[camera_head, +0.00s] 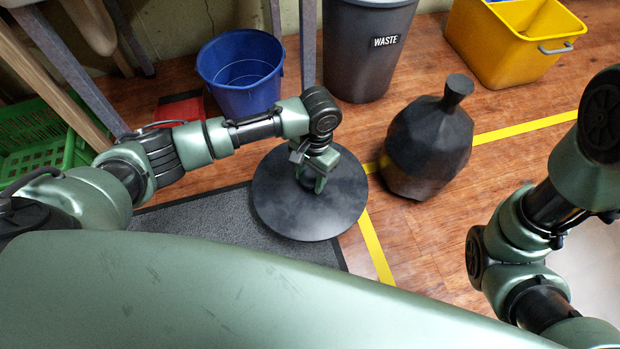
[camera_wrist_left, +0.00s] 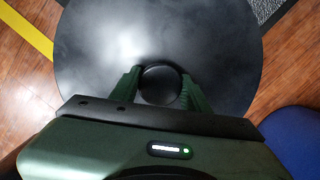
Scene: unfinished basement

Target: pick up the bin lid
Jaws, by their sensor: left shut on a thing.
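The bin lid (camera_head: 285,215) is a round black disc over the edge of the grey mat and the wood floor. It also fills most of the left wrist view (camera_wrist_left: 100,40). My left gripper (camera_head: 318,178) reaches down onto the middle of the lid. In the left wrist view its two green fingers are on either side of the lid's round black knob (camera_wrist_left: 160,85), shut on it. I cannot tell whether the lid touches the floor. My right arm shows at the right edge, but its gripper is out of view.
A grey bin (camera_head: 358,70) labelled WASTE stands behind the lid, with a blue bucket (camera_head: 240,95) left of it. A dark faceted vase (camera_head: 428,150) stands close right of the lid. A yellow mop bucket (camera_head: 500,60) and a green crate (camera_head: 40,140) stand farther out.

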